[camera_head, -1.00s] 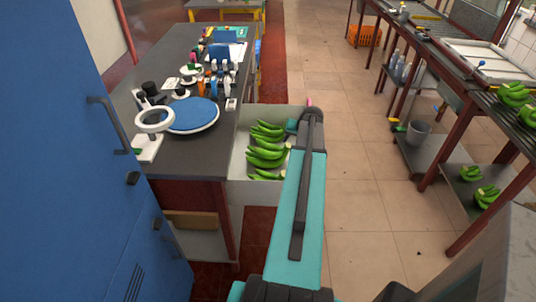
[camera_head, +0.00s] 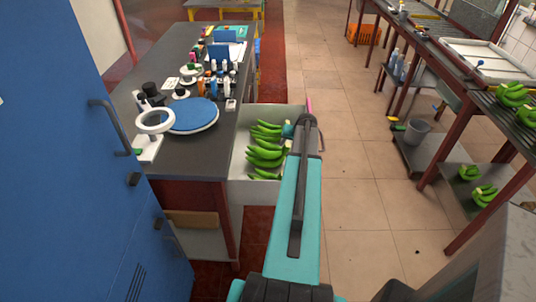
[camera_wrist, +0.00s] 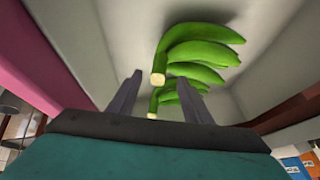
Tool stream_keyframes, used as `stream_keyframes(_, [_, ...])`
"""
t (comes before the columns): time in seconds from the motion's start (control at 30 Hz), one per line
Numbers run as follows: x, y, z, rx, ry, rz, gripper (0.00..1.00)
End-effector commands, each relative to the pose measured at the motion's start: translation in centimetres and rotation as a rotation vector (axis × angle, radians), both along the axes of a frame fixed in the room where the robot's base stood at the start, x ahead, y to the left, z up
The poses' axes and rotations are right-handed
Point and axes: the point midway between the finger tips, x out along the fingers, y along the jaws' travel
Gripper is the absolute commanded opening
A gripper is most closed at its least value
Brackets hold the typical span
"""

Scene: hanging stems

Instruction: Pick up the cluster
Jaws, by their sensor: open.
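In the wrist view the green bananas (camera_wrist: 205,55) lie against the pale inside of the box, with cut ends toward me. My gripper (camera_wrist: 158,95) has its two grey fingers apart, with the cut ends showing between and just beyond them. I cannot tell whether the fingers touch the bananas. In the head view my own arm hides the fingers and the right side of the box.
A blue cabinet (camera_head: 75,180) is close on the left. Tiled floor (camera_head: 365,215) is free on the right, before racks with more bananas (camera_head: 485,192).

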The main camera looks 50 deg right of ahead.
Motion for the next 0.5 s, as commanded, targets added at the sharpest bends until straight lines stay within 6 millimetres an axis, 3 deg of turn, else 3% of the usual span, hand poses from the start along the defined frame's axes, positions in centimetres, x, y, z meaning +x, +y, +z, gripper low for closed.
stream_keyframes(0.5, [1.9,-1.1,-3.7,0.002,0.001,0.002,0.45])
